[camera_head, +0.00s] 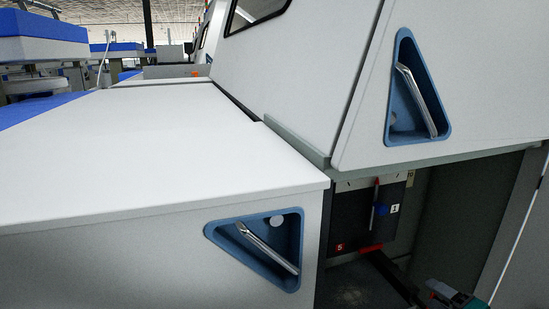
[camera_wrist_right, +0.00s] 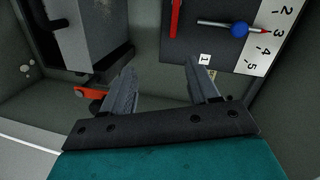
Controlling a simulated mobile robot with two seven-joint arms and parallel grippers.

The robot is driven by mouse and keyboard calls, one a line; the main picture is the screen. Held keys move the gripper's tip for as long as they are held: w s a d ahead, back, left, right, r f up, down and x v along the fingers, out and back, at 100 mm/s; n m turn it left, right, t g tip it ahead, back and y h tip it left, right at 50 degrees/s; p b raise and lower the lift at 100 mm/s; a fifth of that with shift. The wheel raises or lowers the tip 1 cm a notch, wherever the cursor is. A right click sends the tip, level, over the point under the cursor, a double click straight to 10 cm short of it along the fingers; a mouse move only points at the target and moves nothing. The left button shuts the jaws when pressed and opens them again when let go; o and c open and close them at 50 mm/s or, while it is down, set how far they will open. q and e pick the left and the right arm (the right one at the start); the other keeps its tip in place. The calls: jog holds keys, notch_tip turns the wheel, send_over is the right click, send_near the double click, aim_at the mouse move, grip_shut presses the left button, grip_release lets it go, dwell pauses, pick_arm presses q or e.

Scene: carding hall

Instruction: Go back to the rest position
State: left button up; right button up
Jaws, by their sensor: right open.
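My right gripper (camera_head: 440,290) shows at the lower right edge of the head view, in front of the dark open bay under the machine's panel. In the right wrist view its two grey fingers (camera_wrist_right: 160,78) are spread apart with nothing between them. Beyond them is a dark plate (camera_wrist_right: 205,35) with a rod carrying a blue knob (camera_wrist_right: 239,29) and a red tip, which lies near the 3 of a white numbered scale (camera_wrist_right: 265,40). The gripper appears apart from these. My left gripper is not in view.
A white machine cover (camera_head: 150,150) fills the left. Metal handles sit in blue triangular recesses on the front (camera_head: 268,246) and the upper panel (camera_head: 416,100). Inside the bay are a red part (camera_head: 370,249) and dark walls close around the right gripper.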

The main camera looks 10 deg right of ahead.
jog(key=s+a+f+n+g+y+p, duration=0.15)
jog(key=s+a+n, duration=0.25)
jog(key=a, duration=0.6)
jog(key=s+a+f+n+g+p, duration=0.2)
jog(key=s+a+f+n+p, duration=0.15)
jog(key=a, duration=0.75)
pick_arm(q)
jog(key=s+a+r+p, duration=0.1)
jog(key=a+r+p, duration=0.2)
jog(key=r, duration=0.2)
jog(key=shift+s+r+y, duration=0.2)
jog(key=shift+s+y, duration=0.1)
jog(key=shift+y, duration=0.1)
pick_arm(e)
jog(key=s+a+r+n+g+h, duration=0.1)
jog(key=s+a+r+n, duration=0.4)
jog(key=a+n, duration=0.3)
jog(key=shift+s+a+n+h, duration=0.35)
jog(key=shift+s+a, duration=0.55)
jog(key=shift+a, duration=0.3)
jog(key=shift+g, duration=0.25)
